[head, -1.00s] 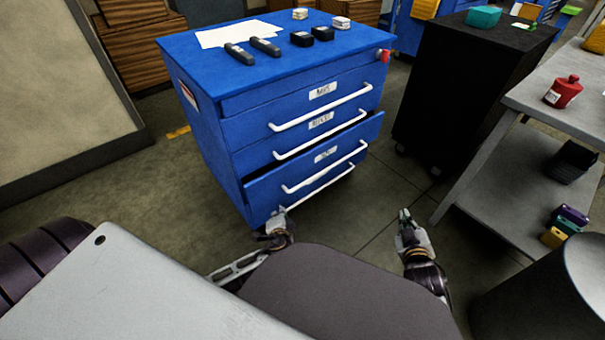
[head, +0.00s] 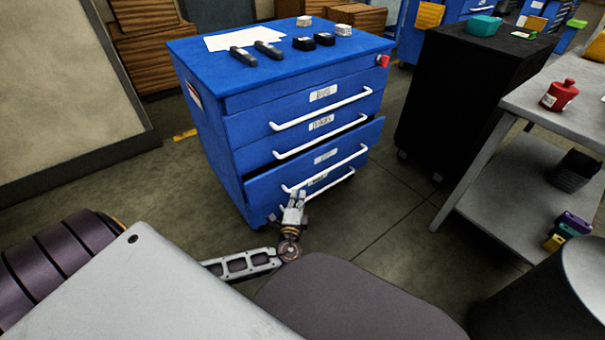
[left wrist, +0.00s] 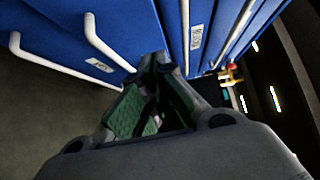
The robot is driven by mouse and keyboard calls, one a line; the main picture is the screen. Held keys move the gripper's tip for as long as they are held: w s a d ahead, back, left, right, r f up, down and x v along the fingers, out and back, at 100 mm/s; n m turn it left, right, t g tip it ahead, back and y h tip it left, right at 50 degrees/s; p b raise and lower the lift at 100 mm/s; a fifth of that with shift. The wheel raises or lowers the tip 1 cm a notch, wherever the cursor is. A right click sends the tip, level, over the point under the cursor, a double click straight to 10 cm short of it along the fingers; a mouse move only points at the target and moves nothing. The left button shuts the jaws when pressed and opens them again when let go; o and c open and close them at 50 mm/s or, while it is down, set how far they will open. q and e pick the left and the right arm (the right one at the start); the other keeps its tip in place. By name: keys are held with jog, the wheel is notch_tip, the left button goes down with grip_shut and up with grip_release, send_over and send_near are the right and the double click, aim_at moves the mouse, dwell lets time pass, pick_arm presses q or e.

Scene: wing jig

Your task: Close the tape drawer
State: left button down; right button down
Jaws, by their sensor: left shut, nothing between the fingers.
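The blue drawer cabinet (head: 210,140) stands in front of me. Its third drawer from the top (head: 345,149) sticks out, with a dark gap above its front. The label on it is too small to read, so I cannot confirm that it is the tape drawer. My left gripper (head: 297,194) is shut and empty, by the lower drawer fronts near the left end of the white handles. In the left wrist view its fingertips (left wrist: 155,62) are close to the blue fronts; I cannot tell whether they touch. My right gripper is not in view.
Two dark tools (head: 255,53), small black boxes (head: 314,41) and white paper (head: 230,38) lie on the cabinet top. A black cabinet (head: 450,100) and a grey shelf table (head: 545,112) stand at the right. Floor between them is clear.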

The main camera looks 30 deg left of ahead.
aim_at(299, 160)
pick_arm(q)
jog(key=shift+w+d, duration=0.1)
jog(key=shift+w, duration=0.05)
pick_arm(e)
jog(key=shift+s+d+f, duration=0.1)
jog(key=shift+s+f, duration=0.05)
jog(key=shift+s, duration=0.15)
pick_arm(q)
jog(key=shift+w, duration=0.15)
